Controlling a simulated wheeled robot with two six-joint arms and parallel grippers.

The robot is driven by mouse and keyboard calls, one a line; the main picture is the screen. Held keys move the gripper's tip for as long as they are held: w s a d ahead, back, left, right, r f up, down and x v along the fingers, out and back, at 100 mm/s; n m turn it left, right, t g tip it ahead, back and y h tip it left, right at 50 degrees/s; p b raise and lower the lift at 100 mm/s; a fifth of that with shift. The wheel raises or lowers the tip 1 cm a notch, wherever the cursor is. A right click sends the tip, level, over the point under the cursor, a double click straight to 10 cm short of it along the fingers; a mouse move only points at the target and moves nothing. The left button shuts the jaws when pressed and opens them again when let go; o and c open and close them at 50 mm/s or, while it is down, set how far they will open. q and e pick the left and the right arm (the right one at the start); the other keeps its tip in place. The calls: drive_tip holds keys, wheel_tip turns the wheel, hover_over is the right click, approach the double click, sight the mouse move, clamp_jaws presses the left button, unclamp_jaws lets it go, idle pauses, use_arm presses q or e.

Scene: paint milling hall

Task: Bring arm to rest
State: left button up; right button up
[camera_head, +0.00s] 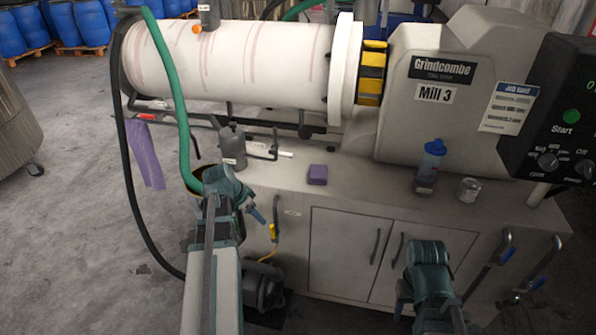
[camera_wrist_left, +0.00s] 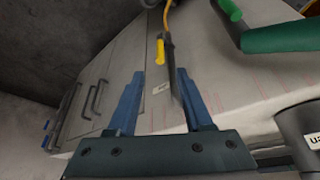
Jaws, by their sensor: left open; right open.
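My left arm reaches up from the bottom left in the head view. Its gripper (camera_head: 256,214) is in front of the cabinet's left end, partly hidden by the wrist. In the left wrist view the left gripper (camera_wrist_left: 160,73) shows two blue fingers spread apart with nothing held. A hanging tool with a yellow handle (camera_wrist_left: 160,51) shows between and beyond the fingertips; I cannot tell how far off it is. It also hangs beside the gripper in the head view (camera_head: 273,232). My right arm (camera_head: 430,268) is low in front of the cabinet doors; its fingers do not show.
The cabinet top (camera_head: 370,190) carries a purple block (camera_head: 318,175), a blue-capped bottle (camera_head: 429,168), a metal can (camera_head: 469,190) and a grey canister (camera_head: 232,147). The mill (camera_head: 240,65) stands behind. A green hose (camera_head: 172,80) and a black hose (camera_head: 128,170) hang by my left arm. The floor at left is mostly clear.

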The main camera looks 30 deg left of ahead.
use_arm(q)
drive_tip(key=s+d+r+g+y+p, duration=0.1)
drive_tip(key=s+d+r+p, duration=0.1)
drive_tip(key=d, duration=1)
drive_tip(key=s+d+r+g+y+p, duration=0.1)
drive_tip(key=s+d+r+g+p, duration=0.1)
drive_tip(key=d, duration=1.1)
drive_tip(key=s+d+r+g+y+p, duration=0.1)
drive_tip(key=s+d+r+p, duration=0.3)
drive_tip(key=d, duration=0.8)
drive_tip(key=shift+s+d+g+p, duration=0.3)
drive_tip(key=shift+s+p, duration=0.55)
drive_tip(key=shift+s, duration=0.2)
